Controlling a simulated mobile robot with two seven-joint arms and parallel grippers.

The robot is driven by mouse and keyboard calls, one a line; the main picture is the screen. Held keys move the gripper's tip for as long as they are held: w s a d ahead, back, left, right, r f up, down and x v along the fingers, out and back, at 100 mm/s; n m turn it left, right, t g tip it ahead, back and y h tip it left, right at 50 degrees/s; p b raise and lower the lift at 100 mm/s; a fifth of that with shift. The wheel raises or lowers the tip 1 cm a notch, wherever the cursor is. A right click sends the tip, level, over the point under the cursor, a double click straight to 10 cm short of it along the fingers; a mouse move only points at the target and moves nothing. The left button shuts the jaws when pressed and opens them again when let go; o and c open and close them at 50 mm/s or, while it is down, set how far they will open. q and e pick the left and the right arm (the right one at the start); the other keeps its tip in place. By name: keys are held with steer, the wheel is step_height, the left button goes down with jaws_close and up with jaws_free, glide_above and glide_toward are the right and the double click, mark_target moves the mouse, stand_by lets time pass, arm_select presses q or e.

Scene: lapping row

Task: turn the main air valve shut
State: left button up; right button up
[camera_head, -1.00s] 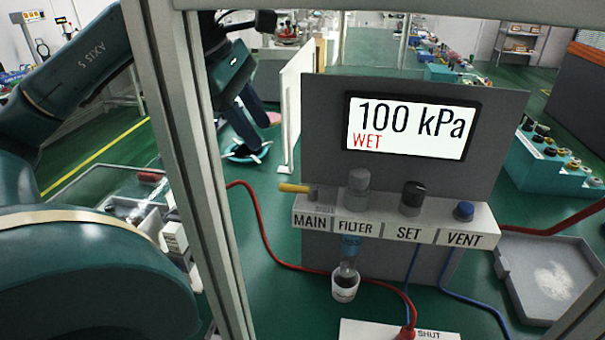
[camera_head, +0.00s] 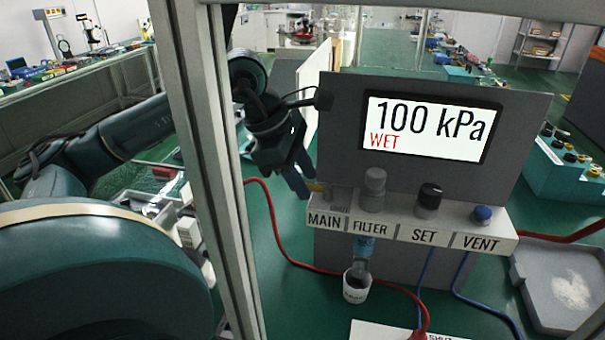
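The main air valve has a yellow lever (camera_head: 316,187) on a grey body above the MAIN label, at the left end of the white valve block (camera_head: 390,229). The lever points left. My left gripper (camera_head: 307,182) is at the lever's left end, fingers pointing down and right. Its two blue fingers look apart, with the lever tip close to or between them; I cannot tell whether they touch it. The display (camera_head: 430,127) reads 100 kPa, with WET in red. My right gripper is not in view.
The filter knob (camera_head: 374,190), black SET knob (camera_head: 428,199) and blue VENT knob (camera_head: 482,214) stand right of the lever. A small cup (camera_head: 356,288) is below the filter. A red hose (camera_head: 275,235) runs left of the panel. A frame post (camera_head: 205,150) crosses my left arm.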

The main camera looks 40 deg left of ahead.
arm_select(q)
jaws_close()
